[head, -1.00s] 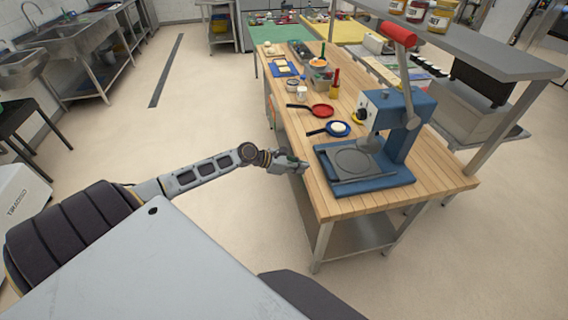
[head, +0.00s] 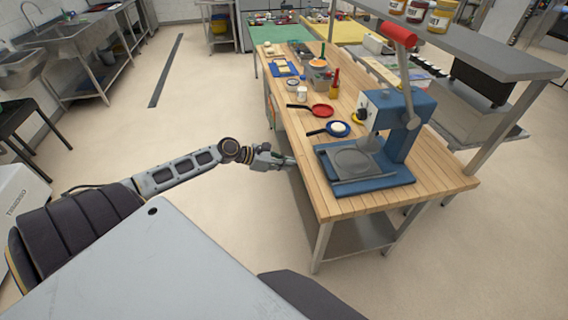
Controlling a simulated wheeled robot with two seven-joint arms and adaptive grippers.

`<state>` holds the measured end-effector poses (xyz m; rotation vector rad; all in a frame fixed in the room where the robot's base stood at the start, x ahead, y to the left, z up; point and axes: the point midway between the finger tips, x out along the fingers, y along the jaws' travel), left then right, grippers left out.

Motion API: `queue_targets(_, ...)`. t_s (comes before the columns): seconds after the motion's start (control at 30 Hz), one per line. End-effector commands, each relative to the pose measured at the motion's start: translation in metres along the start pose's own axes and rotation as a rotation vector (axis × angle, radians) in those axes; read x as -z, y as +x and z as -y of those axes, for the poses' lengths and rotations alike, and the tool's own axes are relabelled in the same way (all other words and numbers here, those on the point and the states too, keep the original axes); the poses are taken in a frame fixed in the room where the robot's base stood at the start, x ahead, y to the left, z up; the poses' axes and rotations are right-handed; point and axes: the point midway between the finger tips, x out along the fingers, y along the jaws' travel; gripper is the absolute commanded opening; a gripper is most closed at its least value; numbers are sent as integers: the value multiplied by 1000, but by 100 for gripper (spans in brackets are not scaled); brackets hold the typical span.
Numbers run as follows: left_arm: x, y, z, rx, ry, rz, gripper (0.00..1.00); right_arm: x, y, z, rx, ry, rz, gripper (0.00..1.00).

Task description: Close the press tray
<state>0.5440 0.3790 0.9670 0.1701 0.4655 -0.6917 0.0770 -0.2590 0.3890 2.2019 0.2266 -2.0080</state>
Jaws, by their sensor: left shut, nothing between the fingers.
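The blue press (head: 406,115) stands on the near end of the wooden table, with a grey lever and a red handle on top. Its grey press tray (head: 345,171) lies low on the blue base, reaching out toward the front left, clear of the press column. My left gripper (head: 292,161) is shut and empty at the table's left edge, left of the tray and apart from it. Its fingertips point right, toward the press. Whether they touch the table edge is unclear. My right gripper is out of view.
A blue pan (head: 330,130) with a white item and a red pan (head: 318,110) lie behind the tray. Bottles and containers stand farther back. A metal shelf (head: 465,50) with jars overhangs the right side. The near table corner (head: 350,207) is bare, and the floor at left is open.

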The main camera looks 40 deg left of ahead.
Motion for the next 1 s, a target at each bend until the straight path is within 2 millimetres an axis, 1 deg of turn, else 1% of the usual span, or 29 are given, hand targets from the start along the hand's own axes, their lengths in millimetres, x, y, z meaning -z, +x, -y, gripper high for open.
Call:
queue_targets(0.2,1,-8,0,1,0,-2,0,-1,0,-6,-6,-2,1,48)
queue_targets(0.6,0,-10,0,1,1,-1,0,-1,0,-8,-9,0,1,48)
queue_targets(0.67,0,-10,0,1,1,-1,6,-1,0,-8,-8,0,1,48)
queue_targets(0.8,-1,-9,-3,-12,17,-1,24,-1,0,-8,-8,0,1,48)
queue_targets(0.87,-2,-8,-6,-25,37,-2,32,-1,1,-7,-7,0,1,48)
queue_targets(1.0,-9,-6,-20,-84,120,-2,32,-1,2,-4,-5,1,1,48)
